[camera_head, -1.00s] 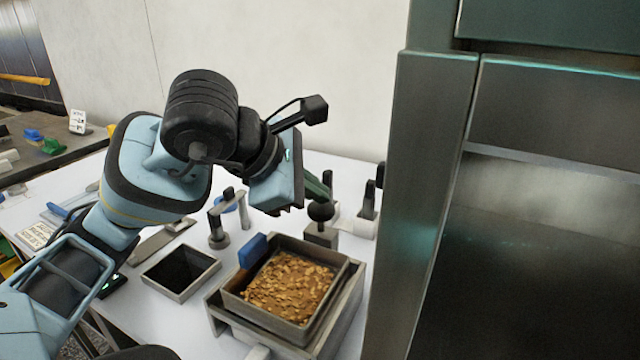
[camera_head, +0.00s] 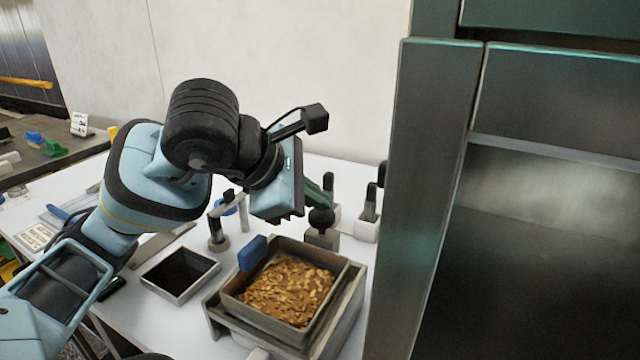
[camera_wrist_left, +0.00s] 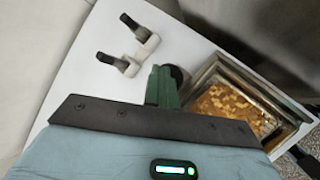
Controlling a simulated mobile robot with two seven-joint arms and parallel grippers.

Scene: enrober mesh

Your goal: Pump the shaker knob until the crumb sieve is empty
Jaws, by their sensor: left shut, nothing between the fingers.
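The shaker knob (camera_head: 321,220) is a black ball on a short stem above a grey block, just behind the crumb sieve. The crumb sieve (camera_head: 341,297) is a square metal frame with a blue tab (camera_head: 252,252), and brown crumbs (camera_head: 288,290) cover its floor. My left gripper (camera_head: 318,196) is shut and empty. Its dark green fingers point down at the knob's top and seem to touch it. In the left wrist view the green fingers (camera_wrist_left: 163,88) partly hide the dark knob (camera_wrist_left: 178,74). My right gripper is out of view.
An empty-looking dark tray (camera_head: 180,273) lies left of the sieve. A small post stand (camera_head: 218,232) is behind it. Black-handled tools in white holders (camera_head: 366,226) stand right of the knob. A tall metal cabinet (camera_head: 425,180) closes off the right side.

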